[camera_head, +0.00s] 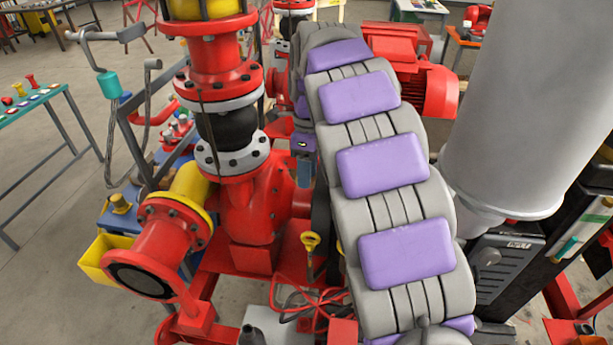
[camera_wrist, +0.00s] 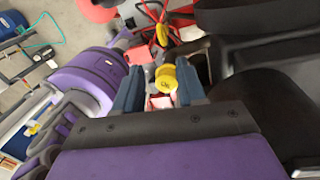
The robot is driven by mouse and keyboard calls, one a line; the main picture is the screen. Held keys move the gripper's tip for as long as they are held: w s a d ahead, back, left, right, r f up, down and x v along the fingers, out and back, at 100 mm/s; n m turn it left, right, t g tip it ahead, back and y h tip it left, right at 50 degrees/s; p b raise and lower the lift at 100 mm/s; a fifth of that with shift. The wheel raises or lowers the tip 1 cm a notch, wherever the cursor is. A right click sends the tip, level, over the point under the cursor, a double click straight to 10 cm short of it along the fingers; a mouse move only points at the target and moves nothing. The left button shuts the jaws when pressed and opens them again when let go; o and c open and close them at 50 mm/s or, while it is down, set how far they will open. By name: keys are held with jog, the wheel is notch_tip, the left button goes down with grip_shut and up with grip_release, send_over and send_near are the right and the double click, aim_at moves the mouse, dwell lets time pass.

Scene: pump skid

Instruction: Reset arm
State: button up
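My gripper (camera_wrist: 160,70) shows in the wrist view as two blue-grey fingers standing apart above a dark and purple wrist body. A round yellow knob (camera_wrist: 166,80) with dark marking shows in the gap between the fingers; how far beyond them it lies is hard to tell, and I see no clear contact. Another yellow part (camera_wrist: 162,33) is farther off. A long grey body with purple pads, which may be my own arm, crosses that view and hides part of the skid.
A red pump assembly (camera_head: 258,205) with flanged pipe stands left of centre. A yellow-handled part (camera_head: 310,242) is beside it. A red motor (camera_head: 432,92) is behind. A large grey cylinder (camera_head: 535,100) is at right. A green-topped table (camera_head: 38,105) is far left, with open floor around it.

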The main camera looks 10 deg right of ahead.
dwell(0.4)
jog(key=s+f+n, duration=0.2)
jog(key=s+n, duration=0.6)
jog(key=s, duration=0.4)
jog(key=s+f+n, duration=0.3)
jog(key=s+n, duration=0.5)
jog(key=s, duration=0.4)
jog(key=s+f+n, duration=0.3)
jog(key=s+n, duration=0.5)
jog(key=s, duration=0.4)
jog(key=shift+s+h+b, duration=0.15)
jog(key=shift+h+b, duration=0.25)
